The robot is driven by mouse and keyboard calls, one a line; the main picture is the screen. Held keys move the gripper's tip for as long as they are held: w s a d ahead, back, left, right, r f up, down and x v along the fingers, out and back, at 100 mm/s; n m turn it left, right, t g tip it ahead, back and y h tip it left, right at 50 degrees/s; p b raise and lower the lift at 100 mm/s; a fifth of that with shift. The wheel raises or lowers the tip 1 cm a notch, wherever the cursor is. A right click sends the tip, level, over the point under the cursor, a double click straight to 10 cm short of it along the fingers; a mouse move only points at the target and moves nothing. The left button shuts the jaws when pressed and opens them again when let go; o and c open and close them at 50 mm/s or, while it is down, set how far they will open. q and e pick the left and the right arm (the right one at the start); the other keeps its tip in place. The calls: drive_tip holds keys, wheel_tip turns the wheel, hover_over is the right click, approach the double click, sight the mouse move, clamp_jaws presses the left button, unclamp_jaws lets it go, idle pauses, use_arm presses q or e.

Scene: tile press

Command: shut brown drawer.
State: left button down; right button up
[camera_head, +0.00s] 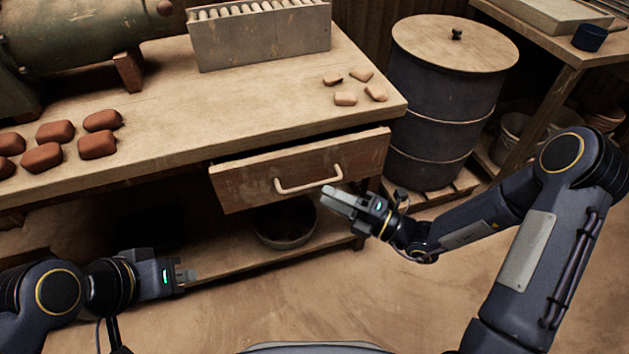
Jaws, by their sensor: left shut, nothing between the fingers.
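The brown drawer (240,184) is in the right part of the wooden workbench. Its front stands out from the bench, with a dark gap above it, so it is partly open. A pale bar handle (300,187) is on its front. My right gripper (328,198) is in front of the drawer's right half, close to the handle's right end. I cannot tell whether it touches the handle or whether its fingers are apart. My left gripper (192,275) is shut and empty, low on the left, well away from the drawer.
Several reddish-brown blocks (97,145) and small tan pieces (345,99) lie on the workbench (230,115). A bowl (284,225) sits on the lower shelf under the drawer. A dark barrel (435,130) with a wooden lid stands right of the bench. The floor in front is clear.

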sight(308, 185)
drive_tip(key=b+x, duration=0.1)
drive_tip(key=x, duration=0.5)
drive_tip(key=shift+w+a, duration=0.15)
drive_tip(key=shift+a, duration=0.05)
drive_tip(key=shift+c, duration=0.2)
clamp_jaws()
